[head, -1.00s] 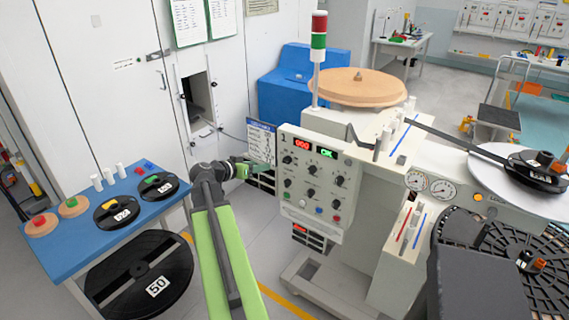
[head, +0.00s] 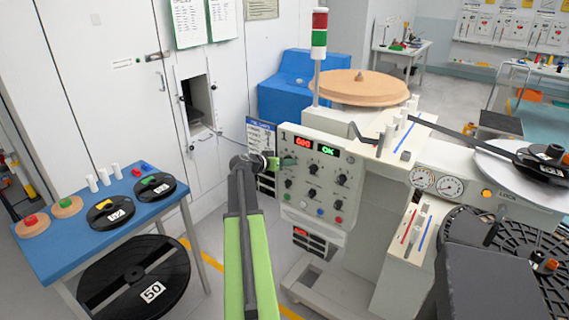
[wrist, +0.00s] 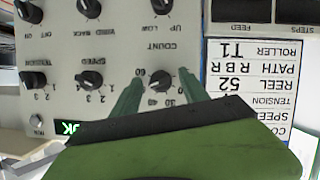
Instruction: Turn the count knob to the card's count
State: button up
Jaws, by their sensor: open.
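The count knob (wrist: 161,81) is black and round, under the upside-down label COUNT in the wrist view, with a scale including 30 and 40. Its pointer is too small to read surely. My gripper (wrist: 160,75) is open, with one green finger on each side of the knob; I cannot tell whether they touch it. In the head view my gripper (head: 283,162) is at the panel's upper left and covers the knob. The white card (wrist: 250,85) beside the panel reads REEL 52, PATH RBR and ROLLER T1 upside down. Its COUNT line is not legible; the gripper hides part of the card.
The control panel (head: 317,210) carries several other knobs close by, plus a red display (head: 303,142) and a green OK display (head: 327,150). The speed knob (wrist: 89,79) is near one finger. A blue table (head: 75,240) with reels stands at left.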

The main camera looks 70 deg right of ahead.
grip_shut()
dwell(0.4)
jog(key=shift+f, duration=0.1)
jog(key=shift+n+g, duration=0.4)
dwell(0.8)
dwell(1.1)
grip_release()
